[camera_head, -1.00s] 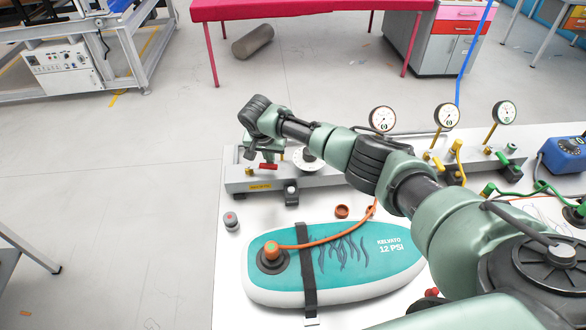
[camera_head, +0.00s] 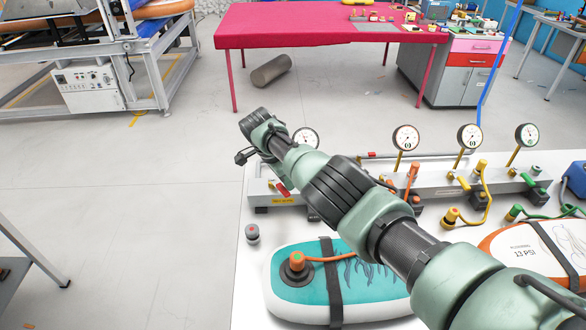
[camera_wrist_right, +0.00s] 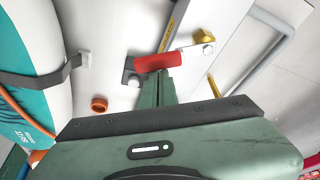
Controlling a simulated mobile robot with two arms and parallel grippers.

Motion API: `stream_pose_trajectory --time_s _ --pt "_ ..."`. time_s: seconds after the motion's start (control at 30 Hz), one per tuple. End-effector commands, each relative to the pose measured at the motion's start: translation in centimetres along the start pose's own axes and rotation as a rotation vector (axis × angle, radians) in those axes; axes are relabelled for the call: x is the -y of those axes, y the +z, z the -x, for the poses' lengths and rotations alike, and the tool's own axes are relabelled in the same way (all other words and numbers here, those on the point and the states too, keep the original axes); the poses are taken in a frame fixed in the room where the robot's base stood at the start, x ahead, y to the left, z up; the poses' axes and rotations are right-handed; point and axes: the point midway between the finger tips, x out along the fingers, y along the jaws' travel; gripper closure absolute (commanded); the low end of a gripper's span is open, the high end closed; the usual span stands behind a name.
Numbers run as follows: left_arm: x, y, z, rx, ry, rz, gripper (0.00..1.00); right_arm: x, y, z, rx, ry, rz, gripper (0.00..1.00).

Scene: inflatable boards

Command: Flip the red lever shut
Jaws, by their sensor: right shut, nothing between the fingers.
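The red lever (camera_head: 283,190) is at the left end of the grey gauge rail (camera_head: 345,190), partly behind my right arm. In the head view its handle slants down to the right. In the right wrist view the red lever (camera_wrist_right: 158,62) lies across the tips of my shut fingers, close to them; I cannot tell whether they touch. My right gripper (camera_head: 243,156) is shut and empty, up and left of the lever in the head view; its fingers also show in the wrist view (camera_wrist_right: 157,84). My left gripper is not in view.
A teal inflatable board (camera_head: 345,272) with a black strap and orange hose lies in front of the rail. A small grey-and-red knob piece (camera_head: 252,233) stands at the table's left. Several gauges (camera_head: 405,138) rise from the rail. Open floor lies left.

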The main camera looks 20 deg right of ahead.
Motion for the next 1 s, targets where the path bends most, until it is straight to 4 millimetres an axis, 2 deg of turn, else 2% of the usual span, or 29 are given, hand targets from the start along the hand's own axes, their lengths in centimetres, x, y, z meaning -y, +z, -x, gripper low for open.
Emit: stream_pose_trajectory --time_s 1.0 --pt "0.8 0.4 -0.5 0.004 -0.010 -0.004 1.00 0.1 3.4 1.2 0.004 0.000 -0.004 1.00"
